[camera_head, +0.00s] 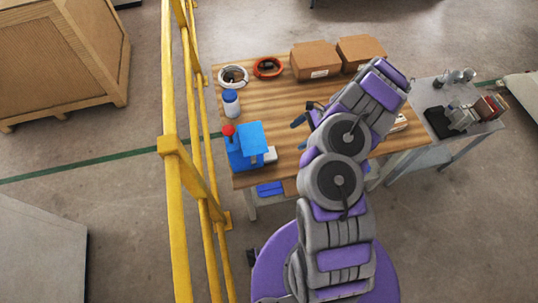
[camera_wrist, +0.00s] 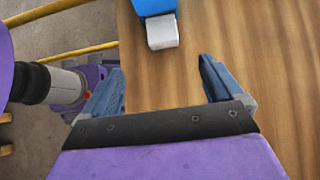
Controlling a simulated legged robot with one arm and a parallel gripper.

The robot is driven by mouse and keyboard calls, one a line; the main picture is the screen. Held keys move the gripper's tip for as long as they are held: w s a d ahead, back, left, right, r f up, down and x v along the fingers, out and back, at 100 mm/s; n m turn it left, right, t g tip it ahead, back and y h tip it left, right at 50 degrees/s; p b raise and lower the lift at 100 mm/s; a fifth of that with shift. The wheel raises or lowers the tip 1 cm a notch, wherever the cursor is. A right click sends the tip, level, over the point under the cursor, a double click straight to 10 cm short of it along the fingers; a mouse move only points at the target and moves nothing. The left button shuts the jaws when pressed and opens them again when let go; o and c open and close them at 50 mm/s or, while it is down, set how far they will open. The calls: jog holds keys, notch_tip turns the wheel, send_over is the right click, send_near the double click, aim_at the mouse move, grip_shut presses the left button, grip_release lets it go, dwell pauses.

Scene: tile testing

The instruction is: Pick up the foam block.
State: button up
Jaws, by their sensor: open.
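A small pale block (camera_head: 270,155), which looks like the foam block, lies on the wooden table (camera_head: 280,110) against the right side of a blue object (camera_head: 250,138). In the wrist view the pale block (camera_wrist: 162,32) shows at the top, touching or just in front of the blue object (camera_wrist: 153,6). I cannot tell what lies under the blue object. My gripper (camera_wrist: 162,64) is open and empty, its blue-grey fingers spread wide over bare wood. The block is beyond the fingertips, roughly in line with the gap between them.
A red-topped item (camera_head: 228,130) stands beside the blue object, with a blue-capped bottle (camera_head: 231,103) behind. Cable coils (camera_head: 233,75) and cardboard boxes (camera_head: 315,60) sit at the back. A yellow railing (camera_head: 185,180) runs along the left. The table's middle is clear.

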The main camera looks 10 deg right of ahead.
aim_at(272, 152)
jog(key=b+x, duration=0.2)
jog(key=x, duration=0.5)
jog(key=b+x, duration=0.1)
jog(key=x, duration=0.6)
jog(key=shift+w+a+f+b, duration=0.15)
jog(key=shift+w+b, duration=0.1)
jog(key=shift+b, duration=0.15)
jog(key=shift+c, duration=0.2)
jog(key=c, duration=1)
jog(key=shift+d+r+p, duration=0.25)
jog(key=shift+r+p, duration=0.15)
jog(key=shift+r, duration=0.25)
notch_tip(272, 152, up, 6)
jog(key=shift+w+r+p, duration=0.1)
jog(key=shift+r+p, duration=0.15)
jog(key=shift+p, duration=0.85)
jog(key=d, duration=0.6)
jog(key=d+p, duration=0.1)
jog(key=d, duration=1.1)
jog(key=shift+d+f+p, duration=0.2)
jog(key=shift+f+p, duration=0.1)
jog(key=shift+f, duration=0.05)
jog(key=shift+d+r, duration=0.1)
jog(key=shift+d, duration=0.5)
